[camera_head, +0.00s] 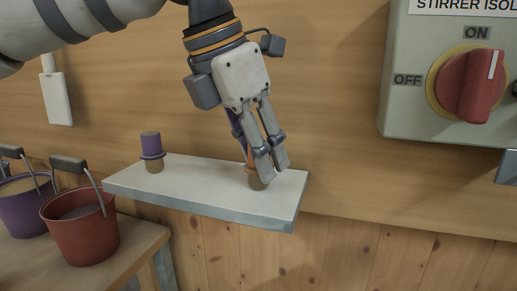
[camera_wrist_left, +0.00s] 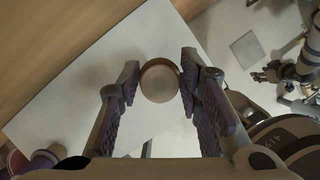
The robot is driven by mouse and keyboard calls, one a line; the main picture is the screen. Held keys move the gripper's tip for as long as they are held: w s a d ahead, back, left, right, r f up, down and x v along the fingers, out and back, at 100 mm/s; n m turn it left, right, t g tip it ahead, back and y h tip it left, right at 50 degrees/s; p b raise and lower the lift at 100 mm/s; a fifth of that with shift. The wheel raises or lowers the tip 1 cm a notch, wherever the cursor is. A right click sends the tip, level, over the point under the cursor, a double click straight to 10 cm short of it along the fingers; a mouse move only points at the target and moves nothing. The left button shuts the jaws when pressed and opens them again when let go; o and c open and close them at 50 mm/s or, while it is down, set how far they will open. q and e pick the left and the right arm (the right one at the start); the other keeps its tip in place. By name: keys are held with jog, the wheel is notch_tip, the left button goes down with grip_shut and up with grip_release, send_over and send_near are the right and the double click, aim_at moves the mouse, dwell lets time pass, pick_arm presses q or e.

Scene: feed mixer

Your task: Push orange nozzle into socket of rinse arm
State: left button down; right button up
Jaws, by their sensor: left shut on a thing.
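My left gripper (camera_head: 270,170) points down over the right end of a pale shelf (camera_head: 200,182) and is shut on the orange nozzle (camera_head: 250,156). The fingers hide most of the nozzle; a strip of orange and its tan lower end show. In the left wrist view the nozzle (camera_wrist_left: 159,82) is a round brown end between the fingertips of my left gripper (camera_wrist_left: 159,85). I cannot tell whether it touches the shelf. A small dark gripper shape (camera_wrist_left: 265,75), likely my right gripper, shows at the right of that view. The rinse arm and its socket are not recognisable.
A purple nozzle (camera_head: 150,142) with a tan base stands at the shelf's left end. A red bucket (camera_head: 80,228) and a purple bucket (camera_head: 25,212) stand lower left. A switch box (camera_head: 410,105) with a red knob is on the wall at right. The shelf's middle is clear.

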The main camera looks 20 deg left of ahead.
pick_arm(q)
jog(key=c, duration=1.1)
grip_release()
jog(key=shift+f, duration=0.1)
jog(key=v, duration=1.2)
jog(key=shift+d, duration=0.1)
